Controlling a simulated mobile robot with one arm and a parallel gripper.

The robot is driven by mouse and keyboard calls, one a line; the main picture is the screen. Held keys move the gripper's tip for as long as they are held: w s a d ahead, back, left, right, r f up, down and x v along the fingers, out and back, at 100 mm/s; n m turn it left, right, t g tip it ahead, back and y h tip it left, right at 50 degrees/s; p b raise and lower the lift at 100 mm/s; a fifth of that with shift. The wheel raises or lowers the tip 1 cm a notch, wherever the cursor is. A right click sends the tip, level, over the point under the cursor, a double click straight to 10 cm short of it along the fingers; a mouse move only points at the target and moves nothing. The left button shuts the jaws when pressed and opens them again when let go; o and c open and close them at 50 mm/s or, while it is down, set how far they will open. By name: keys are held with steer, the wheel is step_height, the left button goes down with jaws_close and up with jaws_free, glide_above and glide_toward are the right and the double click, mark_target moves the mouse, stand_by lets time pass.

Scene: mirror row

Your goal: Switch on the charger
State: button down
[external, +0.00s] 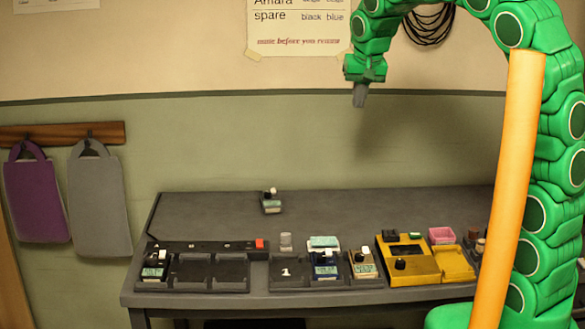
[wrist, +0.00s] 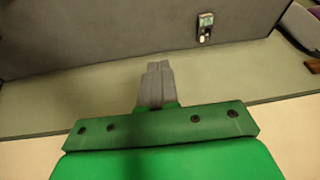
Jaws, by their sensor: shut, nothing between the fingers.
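A long dark bar (external: 205,246) with a red switch (external: 260,243) at its right end runs behind the left tray. It looks like the charger, though no label on it is readable. I cannot tell the switch's position. My gripper (external: 360,98) hangs high above the back of the table, in front of the wall, well apart from the bar and the switch. Its grey fingers are shut and empty, and they also show in the wrist view (wrist: 156,68). The bar is not visible in the wrist view.
A small pedal-like device (external: 271,202) stands alone on the grey table (external: 350,204); it also shows in the wrist view (wrist: 204,28). Trays with several small devices line the front, with a yellow unit (external: 454,263) at right. The table's back is mostly clear.

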steer(key=s+a+f+g, duration=0.1)
steer(key=a+f, duration=0.4)
steer(key=a, duration=0.2)
steer(key=s+a+f, duration=0.1)
steer(key=a+f, duration=0.3)
steer(key=a, duration=0.3)
steer(key=g+h, duration=0.1)
glide_above(259, 240)
steer(key=s, duration=0.2)
step_height(259, 240, down, 9)
steer(key=shift+s+m, duration=0.2)
steer(key=shift+m, duration=0.2)
steer(key=f, duration=0.4)
steer(key=w+f, duration=0.1)
steer(key=f, duration=0.4)
steer(key=w+f, duration=0.1)
steer(key=f, duration=0.4)
